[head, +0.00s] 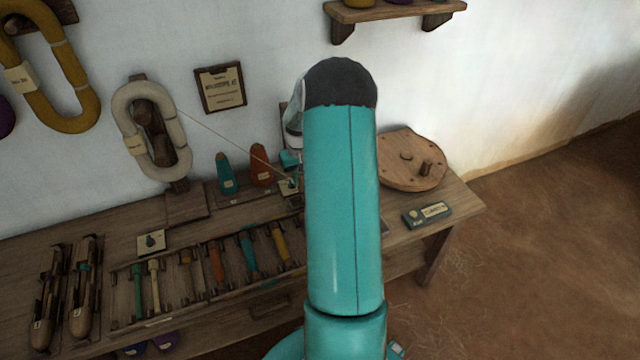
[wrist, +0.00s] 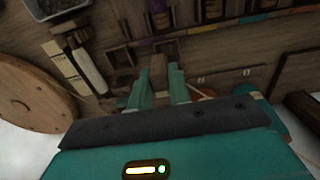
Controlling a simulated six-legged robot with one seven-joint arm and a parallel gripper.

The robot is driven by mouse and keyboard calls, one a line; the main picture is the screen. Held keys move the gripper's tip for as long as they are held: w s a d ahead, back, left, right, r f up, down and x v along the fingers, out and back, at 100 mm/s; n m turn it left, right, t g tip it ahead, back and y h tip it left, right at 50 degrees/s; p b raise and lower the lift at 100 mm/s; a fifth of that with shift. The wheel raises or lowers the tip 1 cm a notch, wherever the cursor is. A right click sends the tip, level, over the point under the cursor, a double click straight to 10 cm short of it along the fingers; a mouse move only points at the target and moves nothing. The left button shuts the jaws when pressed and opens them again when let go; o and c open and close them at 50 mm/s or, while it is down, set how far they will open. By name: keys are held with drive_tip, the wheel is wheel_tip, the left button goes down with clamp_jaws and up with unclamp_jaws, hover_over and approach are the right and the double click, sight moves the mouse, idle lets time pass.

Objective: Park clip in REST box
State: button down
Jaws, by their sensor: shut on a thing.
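My gripper (wrist: 159,87) shows in the wrist view as two teal fingers shut on a small brown wooden piece, which I take to be the clip (wrist: 158,67). The piece stands between the fingertips, above the wooden bench. Two small open square boxes lie close by, one left of the fingers (wrist: 121,57) and one just beyond the held piece (wrist: 166,46). No REST lettering is readable, so I cannot tell which box is REST. In the head view my arm hides most of the gripper and the held piece.
A thread runs from the white skein (head: 150,130) to a small plate (head: 289,187). Teal (head: 226,175) and orange (head: 260,165) cones stand behind a bobbin rack (head: 205,265).

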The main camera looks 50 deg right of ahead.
drive_tip(key=shift+w+f, duration=0.4)
drive_tip(key=shift+f, duration=1.15)
drive_tip(key=shift+w+f, duration=0.45)
drive_tip(key=shift+f, duration=1.15)
drive_tip(key=shift+w+f, duration=0.4)
drive_tip(key=shift+f, duration=1.15)
drive_tip(key=c, duration=0.9)
unclamp_jaws()
wheel_tip(320, 180, up, 8)
